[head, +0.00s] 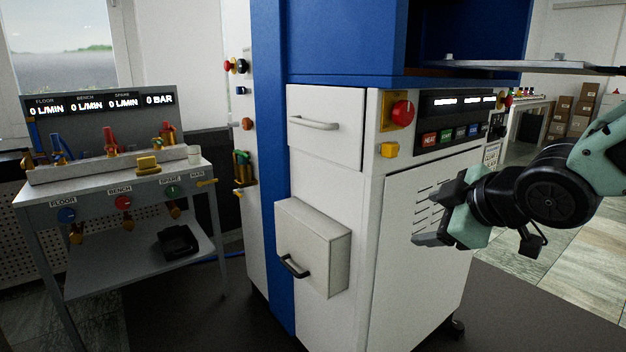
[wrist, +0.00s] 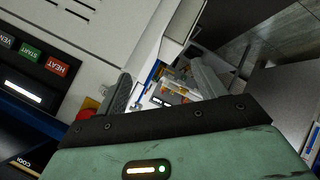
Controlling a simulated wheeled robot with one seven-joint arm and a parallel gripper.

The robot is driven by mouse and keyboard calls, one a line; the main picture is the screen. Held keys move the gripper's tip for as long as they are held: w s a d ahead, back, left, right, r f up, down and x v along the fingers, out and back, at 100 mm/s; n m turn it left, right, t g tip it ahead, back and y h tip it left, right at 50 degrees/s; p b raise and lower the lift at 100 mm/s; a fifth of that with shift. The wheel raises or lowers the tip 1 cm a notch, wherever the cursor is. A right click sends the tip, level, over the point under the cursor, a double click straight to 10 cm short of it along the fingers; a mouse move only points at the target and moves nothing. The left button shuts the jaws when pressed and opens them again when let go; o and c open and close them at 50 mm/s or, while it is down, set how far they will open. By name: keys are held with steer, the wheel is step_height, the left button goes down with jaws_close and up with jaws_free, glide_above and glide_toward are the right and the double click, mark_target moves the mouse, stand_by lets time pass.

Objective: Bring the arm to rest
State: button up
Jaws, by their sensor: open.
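My gripper (head: 434,216) is at the right in the head view, in front of the vented right-hand face of the blue and white press (head: 420,250). Its two dark fingers are spread apart, with nothing visible between them. My arm reaches in from the right edge, bent and held above the floor. In the wrist view, the gripper's fingertips (wrist: 163,80) are also apart, and the press's button panel (wrist: 35,70) shows at the left, tilted.
The lower drawer (head: 325,245) with a black handle stands out from the press; the upper drawer (head: 322,128) looks shut. A flat plate (head: 530,66) juts out above my arm. A valve bench (head: 125,180) stands left. Floor (head: 580,255) at the right is clear.

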steer(key=s+a+f+m+g+h, duration=0.1)
steer(key=s+a+f+m+g, duration=0.15)
steer(key=s, duration=0.55)
steer(key=s+a+f+m+g+h, duration=0.15)
steer(key=s+f+g, duration=0.25)
steer(key=s, duration=0.4)
steer(key=s+a+f+m+g, duration=0.2)
steer(key=s+f+g, duration=0.15)
steer(key=s, duration=0.45)
step_height(320, 180, up, 22)
steer(key=s+p, duration=0.1)
steer(key=p, duration=2.1)
steer(key=shift+s, duration=0.15)
steer(key=shift+h, duration=0.25)
